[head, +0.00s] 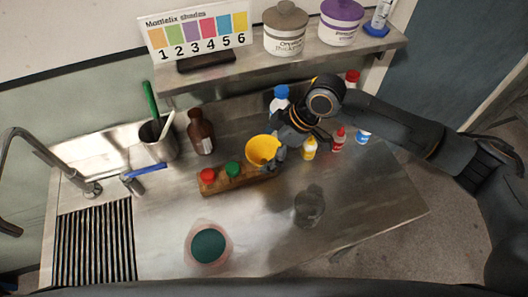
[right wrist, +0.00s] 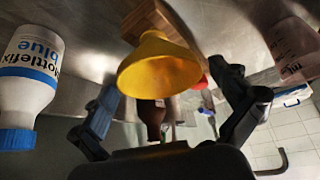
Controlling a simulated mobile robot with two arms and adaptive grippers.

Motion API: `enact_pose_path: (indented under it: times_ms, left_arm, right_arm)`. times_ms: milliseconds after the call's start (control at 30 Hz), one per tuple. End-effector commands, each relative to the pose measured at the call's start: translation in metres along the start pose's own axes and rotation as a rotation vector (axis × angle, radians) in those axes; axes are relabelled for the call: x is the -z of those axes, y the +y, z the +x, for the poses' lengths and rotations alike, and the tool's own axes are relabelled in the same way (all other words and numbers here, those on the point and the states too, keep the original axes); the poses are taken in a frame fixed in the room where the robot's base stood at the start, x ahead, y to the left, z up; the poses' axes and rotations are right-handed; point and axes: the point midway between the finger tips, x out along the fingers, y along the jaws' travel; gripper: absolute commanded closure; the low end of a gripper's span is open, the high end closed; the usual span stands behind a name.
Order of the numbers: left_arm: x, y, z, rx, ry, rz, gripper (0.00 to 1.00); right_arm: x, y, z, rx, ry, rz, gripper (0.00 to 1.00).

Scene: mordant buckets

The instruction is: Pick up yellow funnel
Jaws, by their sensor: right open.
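The yellow funnel (head: 261,149) sits at the right end of a wooden rack (head: 240,182) on the steel table, its wide mouth showing in the head view. In the right wrist view the funnel (right wrist: 158,66) fills the middle, between my two dark fingers. My right gripper (head: 278,151) is open at the right side of the funnel; I cannot tell whether a finger touches it. The funnel's lower end is hidden. My left gripper is not in view.
Red-capped (head: 207,176) and green-capped (head: 232,170) bottles stand in the rack. A brown bottle (head: 201,131) stands behind it. A blue-capped bottle (right wrist: 28,85) is close beside my gripper. A glass vessel (head: 309,206) and a beaker (head: 208,245) stand in front. A shelf (head: 290,68) overhangs the back.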

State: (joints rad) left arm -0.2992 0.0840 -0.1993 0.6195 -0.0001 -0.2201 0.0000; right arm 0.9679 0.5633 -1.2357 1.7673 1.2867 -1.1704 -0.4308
Motion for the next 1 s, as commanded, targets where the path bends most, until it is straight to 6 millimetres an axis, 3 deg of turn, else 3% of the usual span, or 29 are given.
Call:
enact_pose_path:
  times_ms: [133,367,600,1000]
  left_arm:
    - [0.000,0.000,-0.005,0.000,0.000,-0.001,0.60]
    - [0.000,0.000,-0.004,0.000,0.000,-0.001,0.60]
    - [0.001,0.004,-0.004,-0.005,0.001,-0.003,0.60]
    - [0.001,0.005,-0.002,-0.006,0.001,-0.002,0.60]
  right_arm:
    - [0.000,0.001,0.014,0.000,-0.001,0.002,0.00]
    - [-0.001,0.001,0.017,-0.001,-0.001,0.000,0.00]
    - [-0.001,0.001,0.017,-0.001,-0.001,0.001,0.42]
    - [0.002,0.001,0.011,-0.002,0.001,0.001,0.42]
